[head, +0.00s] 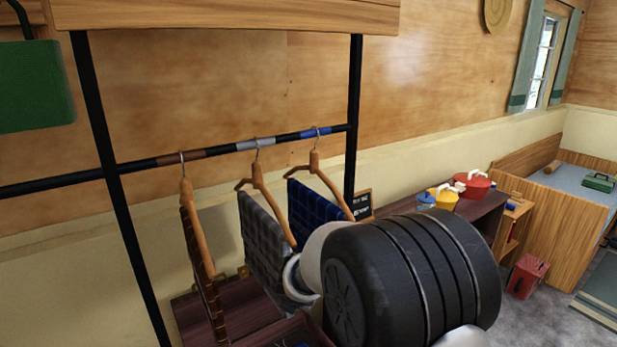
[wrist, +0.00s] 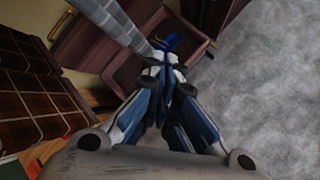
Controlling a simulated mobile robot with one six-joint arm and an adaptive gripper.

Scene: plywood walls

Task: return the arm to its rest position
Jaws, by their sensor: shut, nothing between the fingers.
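My gripper (wrist: 164,74) shows in the wrist view with its blue and grey fingers drawn together and nothing between them. It points down over dark wooden furniture beside the grey floor. In the head view my large black and grey arm links fill the lower middle, and the gripper itself is hidden.
A rail (head: 220,150) holds hangers with a brown checked cloth (head: 190,250), a grey cloth (head: 262,232) and a blue cloth (head: 312,212), close left of my arm. The brown cloth also shows in the wrist view (wrist: 30,95). Right stand a dark bench (head: 480,222) and red box (head: 527,277).

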